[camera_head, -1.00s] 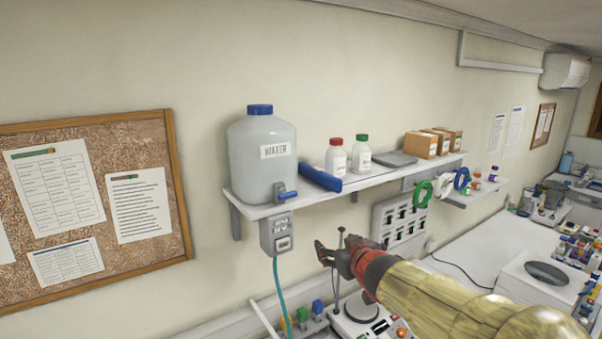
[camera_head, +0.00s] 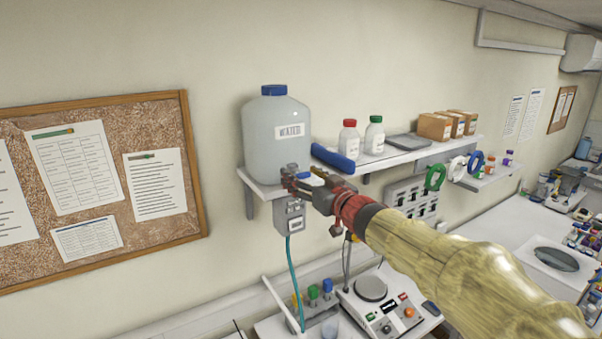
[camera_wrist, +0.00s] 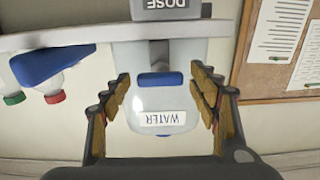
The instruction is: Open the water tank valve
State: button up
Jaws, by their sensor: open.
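The water tank (camera_head: 270,135) is a translucent jug with a blue cap and a WATER label, standing at the left end of the wall shelf. In the wrist view the tank (camera_wrist: 150,105) appears upside down. Its valve has a blue handle (camera_head: 311,176), partly hidden by my fingers in the head view. My gripper (camera_head: 296,181) is at the valve, in front of the tank's lower part. In the wrist view the open fingers (camera_wrist: 160,96) stand on both sides of the blue handle (camera_wrist: 160,79), with gaps between. I cannot tell whether they touch anything.
The grey dose box (camera_head: 290,215) hangs below the shelf, with a teal hose running down. A blue roll-shaped object (camera_head: 333,158) lies right of the tank. White bottles (camera_head: 349,139) and cardboard boxes (camera_head: 434,126) stand farther right. A corkboard (camera_head: 196,165) is left.

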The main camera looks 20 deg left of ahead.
jog(key=shift+w+a, duration=0.25)
jog(key=shift+a, duration=0.05)
jog(key=shift+c, duration=0.3)
jog(key=c, duration=1.1)
jog(key=shift+c, duration=0.2)
